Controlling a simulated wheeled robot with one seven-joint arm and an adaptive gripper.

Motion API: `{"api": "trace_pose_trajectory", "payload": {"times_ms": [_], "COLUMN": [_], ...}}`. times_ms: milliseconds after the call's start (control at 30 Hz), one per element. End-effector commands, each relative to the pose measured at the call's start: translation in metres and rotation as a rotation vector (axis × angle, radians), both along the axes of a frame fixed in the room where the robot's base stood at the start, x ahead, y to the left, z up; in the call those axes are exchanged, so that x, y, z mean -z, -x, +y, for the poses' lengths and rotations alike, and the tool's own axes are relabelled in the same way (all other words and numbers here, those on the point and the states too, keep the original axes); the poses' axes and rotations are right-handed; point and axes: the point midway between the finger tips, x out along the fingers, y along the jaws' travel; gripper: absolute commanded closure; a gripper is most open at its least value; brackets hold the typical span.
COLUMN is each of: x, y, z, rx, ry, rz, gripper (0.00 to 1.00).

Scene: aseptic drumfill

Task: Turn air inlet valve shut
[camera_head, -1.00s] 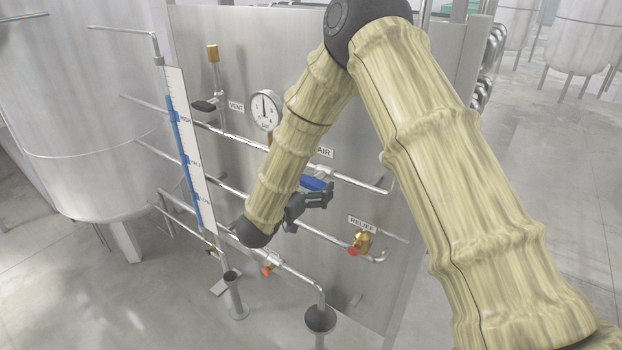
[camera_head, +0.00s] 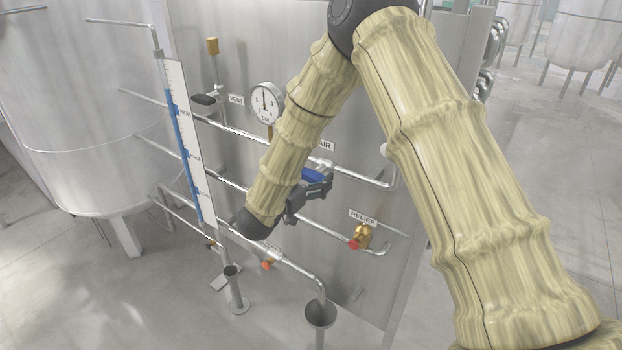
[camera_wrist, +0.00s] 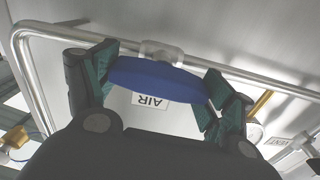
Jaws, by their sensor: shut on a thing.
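The air inlet valve has a blue handle (camera_wrist: 158,82), which lies between my two finger pads in the wrist view. My gripper (camera_wrist: 158,92) is shut on it, with one green pad at each end of the handle. The handle runs about along the pipe behind it, slightly tilted. The valve body (camera_wrist: 162,52) and the upside-down AIR label (camera_wrist: 151,101) show beside it. In the head view the blue handle (camera_head: 315,175) is partly hidden by my gripper (camera_head: 318,187), just below the AIR label (camera_head: 323,146).
A pressure gauge (camera_head: 266,103) and the VENT valve's dark handle (camera_head: 204,99) are up left on the panel. The brass RELIEF valve (camera_head: 362,237) is lower right. A level scale (camera_head: 187,150) stands at left. Pipes cross the panel closely; an open funnel (camera_head: 320,313) is below.

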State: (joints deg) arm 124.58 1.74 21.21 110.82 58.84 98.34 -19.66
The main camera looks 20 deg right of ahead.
Motion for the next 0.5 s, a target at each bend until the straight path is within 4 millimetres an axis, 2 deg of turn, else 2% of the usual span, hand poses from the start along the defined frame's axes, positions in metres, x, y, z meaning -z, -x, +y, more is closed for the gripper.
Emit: {"api": "trace_pose_trajectory", "payload": {"times_ms": [500], "x": [0.0082], "y": [0.0016], "z": [-0.0024], "rx": [0.001], "ry": [-0.227], "rz": [-0.294], "gripper": [0.42]}}
